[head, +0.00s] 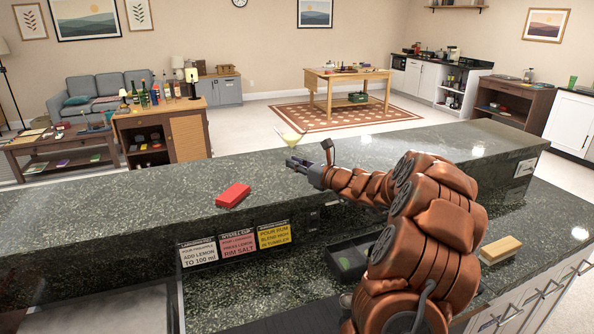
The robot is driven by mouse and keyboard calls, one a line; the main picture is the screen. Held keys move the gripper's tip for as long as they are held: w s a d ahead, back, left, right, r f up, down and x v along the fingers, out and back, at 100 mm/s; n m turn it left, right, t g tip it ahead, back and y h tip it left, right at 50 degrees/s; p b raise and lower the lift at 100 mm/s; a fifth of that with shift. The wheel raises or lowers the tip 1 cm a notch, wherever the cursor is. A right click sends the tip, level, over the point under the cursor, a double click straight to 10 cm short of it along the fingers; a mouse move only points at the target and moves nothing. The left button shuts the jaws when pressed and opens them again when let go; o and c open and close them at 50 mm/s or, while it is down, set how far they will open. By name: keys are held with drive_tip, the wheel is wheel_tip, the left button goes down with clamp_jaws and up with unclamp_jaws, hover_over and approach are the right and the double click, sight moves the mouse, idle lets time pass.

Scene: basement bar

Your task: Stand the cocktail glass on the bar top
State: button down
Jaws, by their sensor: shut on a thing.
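The cocktail glass (291,135) shows as a small wide bowl with a pale yellow-green tint. It looks upright, just above my gripper's fingertips. My gripper (292,162) points left and is shut on the glass, around its lower part, which the fingers mostly hide. The bar top (130,208) is a long dark speckled stone ledge. My gripper and the glass are over its far side in the picture. I cannot tell whether the glass's foot touches the stone.
A red box (233,195) lies on the bar top left of my gripper. Label cards (236,246) line the ledge's front. A dark tray (350,262) and a sponge-like block (500,250) are on the lower counter. The bar top is largely clear.

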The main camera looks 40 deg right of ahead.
sight(297, 175)
drive_tip(key=shift+w+d, duration=0.15)
drive_tip(key=shift+d, duration=0.15)
drive_tip(key=shift+d+f+p, duration=0.15)
drive_tip(key=shift+f+p, duration=0.1)
drive_tip(key=shift+p, duration=0.15)
drive_tip(key=shift+w+f+p, duration=0.1)
drive_tip(key=shift+f+p, duration=0.35)
drive_tip(key=shift+f, duration=1.05)
drive_tip(key=shift+f, duration=0.2)
drive_tip(key=c, duration=1.2)
unclamp_jaws()
drive_tip(key=shift+r, duration=0.2)
drive_tip(key=b+v, duration=0.3)
drive_tip(key=v, duration=0.9)
